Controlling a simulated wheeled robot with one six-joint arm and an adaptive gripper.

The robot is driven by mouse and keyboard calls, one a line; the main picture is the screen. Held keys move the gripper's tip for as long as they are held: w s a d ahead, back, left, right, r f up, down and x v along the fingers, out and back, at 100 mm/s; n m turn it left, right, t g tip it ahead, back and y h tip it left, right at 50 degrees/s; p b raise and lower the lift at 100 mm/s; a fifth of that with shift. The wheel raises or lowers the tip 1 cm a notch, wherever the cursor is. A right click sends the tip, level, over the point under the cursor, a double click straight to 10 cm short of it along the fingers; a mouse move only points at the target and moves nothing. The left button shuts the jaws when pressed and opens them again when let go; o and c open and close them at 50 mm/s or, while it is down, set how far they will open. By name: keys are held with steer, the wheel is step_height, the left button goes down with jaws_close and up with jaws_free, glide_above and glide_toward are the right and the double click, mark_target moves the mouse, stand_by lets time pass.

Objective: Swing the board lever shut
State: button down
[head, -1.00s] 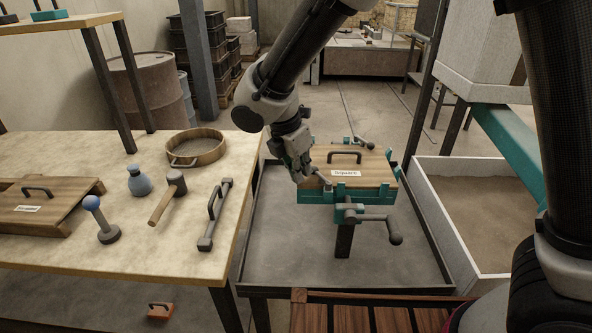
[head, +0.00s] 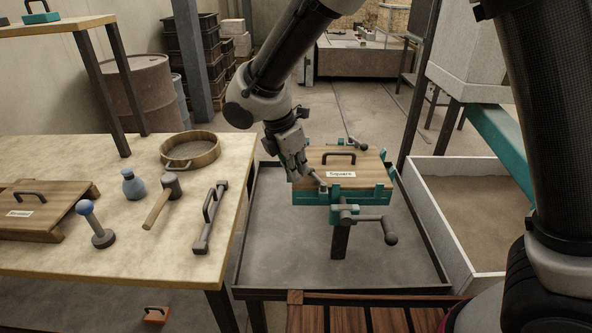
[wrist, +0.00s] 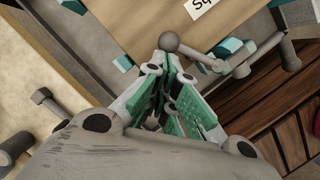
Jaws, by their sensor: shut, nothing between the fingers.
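The wooden board marked "Square" (head: 316,160), with a dark handle on top, lies in a teal frame (head: 308,197) on a post. A short grey lever with a ball end (wrist: 168,41) is at the board's front-left edge, and it also shows small in the head view (head: 322,187). My gripper (head: 316,177) is shut and empty at that corner, low beside the lever. In the wrist view my fingertips (wrist: 172,64) are just below the lever's ball end. I cannot tell whether they touch it.
A grey crank (head: 389,238) sticks out at the frame's front right. Another lever (head: 359,142) is at the back. A grey tray (head: 290,255) lies below. The table (head: 130,255) at left holds a mallet (head: 165,198), a sieve (head: 205,157) and a second board (head: 55,205).

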steer(key=m, duration=0.1)
steer(key=w+d+m, duration=0.1)
steer(key=m, duration=0.1)
steer(key=shift+w+g+h, duration=0.3)
steer(key=shift+w+d+m+g, duration=0.3)
steer(key=shift+w+d+m, duration=0.15)
steer(key=shift+m, duration=0.55)
